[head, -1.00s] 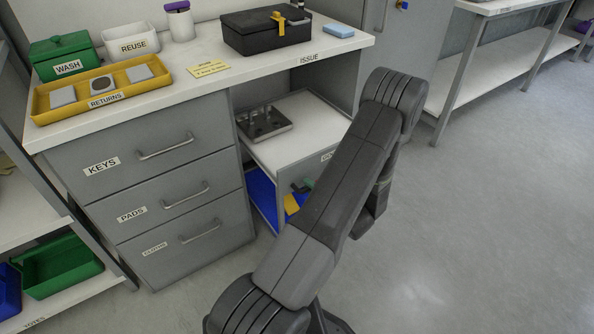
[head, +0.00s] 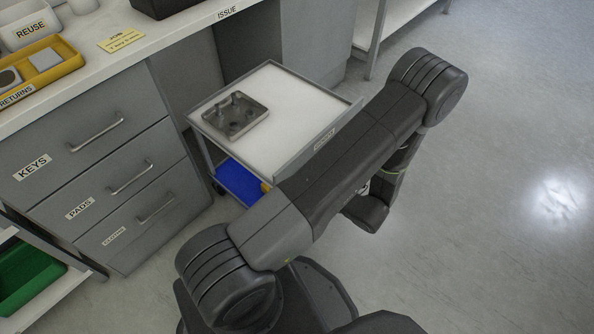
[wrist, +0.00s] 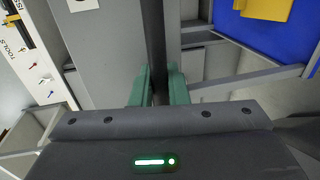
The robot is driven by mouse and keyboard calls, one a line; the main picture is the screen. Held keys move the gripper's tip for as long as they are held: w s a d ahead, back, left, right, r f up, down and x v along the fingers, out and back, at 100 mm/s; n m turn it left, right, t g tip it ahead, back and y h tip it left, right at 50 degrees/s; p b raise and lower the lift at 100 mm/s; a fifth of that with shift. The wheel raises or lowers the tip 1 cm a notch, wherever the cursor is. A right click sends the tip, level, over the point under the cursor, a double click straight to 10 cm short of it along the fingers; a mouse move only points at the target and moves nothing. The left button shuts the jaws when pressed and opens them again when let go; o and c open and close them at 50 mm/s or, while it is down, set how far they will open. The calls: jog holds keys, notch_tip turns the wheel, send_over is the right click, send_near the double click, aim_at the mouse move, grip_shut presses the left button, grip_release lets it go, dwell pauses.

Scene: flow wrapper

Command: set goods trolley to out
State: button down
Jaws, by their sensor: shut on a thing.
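The goods trolley (head: 290,135) has a white top with a raised grey rim and a blue lower shelf (head: 238,182). In the head view its top shows in front of the recess under the bench, beside the drawers. My gripper (wrist: 157,88) has green fingers shut on a dark bar (wrist: 154,35) in the wrist view, which looks like the trolley's handle. In the head view my arm hides the gripper and the trolley's near right side. The blue shelf also shows at upper right in the wrist view (wrist: 285,30), with a yellow thing (wrist: 265,8) there.
A metal tray (head: 258,122) with upright pegs sits on the trolley top. The drawer unit (head: 110,150) stands left of the trolley, under the bench (head: 150,30). Grey floor (head: 500,200) is clear at right. A green bin (head: 28,280) is at lower left.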

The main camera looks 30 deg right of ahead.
jog(key=shift+s+d, duration=0.2)
jog(key=shift+s, duration=0.35)
jog(key=c, duration=1.5)
grip_release()
jog(key=shift+o, duration=0.2)
jog(key=p+v, duration=0.2)
jog(key=v, duration=1.1)
jog(key=shift+s, duration=0.4)
jog(key=shift+w+d, duration=0.1)
jog(key=b+x, duration=0.2)
jog(key=x, duration=1.2)
jog(key=shift+r, duration=0.1)
